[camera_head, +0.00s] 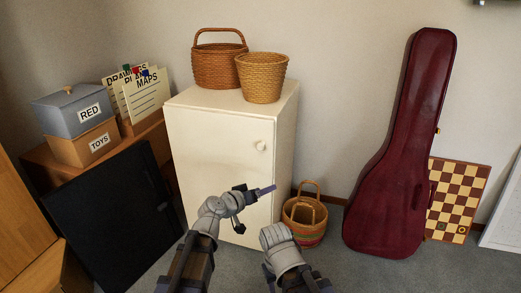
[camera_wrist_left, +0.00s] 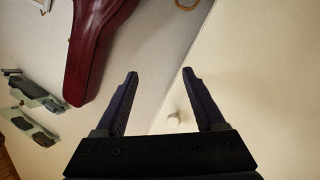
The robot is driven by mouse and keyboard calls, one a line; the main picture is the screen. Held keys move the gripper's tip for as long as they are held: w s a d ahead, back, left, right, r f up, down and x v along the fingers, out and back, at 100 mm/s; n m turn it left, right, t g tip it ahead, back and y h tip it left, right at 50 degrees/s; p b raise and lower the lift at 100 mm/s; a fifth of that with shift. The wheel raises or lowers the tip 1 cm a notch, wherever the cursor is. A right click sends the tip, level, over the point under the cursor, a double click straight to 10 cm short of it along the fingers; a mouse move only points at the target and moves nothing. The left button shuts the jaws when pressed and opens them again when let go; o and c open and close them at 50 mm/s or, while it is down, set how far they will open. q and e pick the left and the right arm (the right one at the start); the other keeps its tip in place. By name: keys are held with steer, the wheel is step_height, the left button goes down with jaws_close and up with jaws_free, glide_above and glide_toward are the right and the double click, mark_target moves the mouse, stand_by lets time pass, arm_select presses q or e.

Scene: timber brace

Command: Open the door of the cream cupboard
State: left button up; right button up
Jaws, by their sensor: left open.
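The cream cupboard (camera_head: 215,140) stands against the wall, and its front door looks shut. A small round cream knob (camera_head: 260,146) sits near the upper right of the door. My left gripper (camera_head: 264,190) is in front of the lower door, below the knob in the head view. In the left wrist view my left gripper (camera_wrist_left: 159,73) has its two fingers spread with nothing between the tips. The knob (camera_wrist_left: 174,118) shows in the gap between the fingers, apart from them. My right arm is low in the head view, and its fingers do not show.
Two wicker baskets (camera_head: 219,66) stand on the cupboard. Another basket (camera_head: 304,222) stands on the floor to its right. A dark red instrument case (camera_head: 400,160) leans on the wall. A black panel (camera_head: 115,215) leans at the left. Grey carpet is free in front right.

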mark_target(260, 149)
arm_select(q)
steer(key=w+a+r+n+t+y, duration=0.3)
steer(key=w+r+n+t, duration=0.3)
steer(key=w+r, duration=0.1)
steer(key=shift+x, duration=4.05)
steer(key=shift+s+r, duration=0.1)
jaws_close()
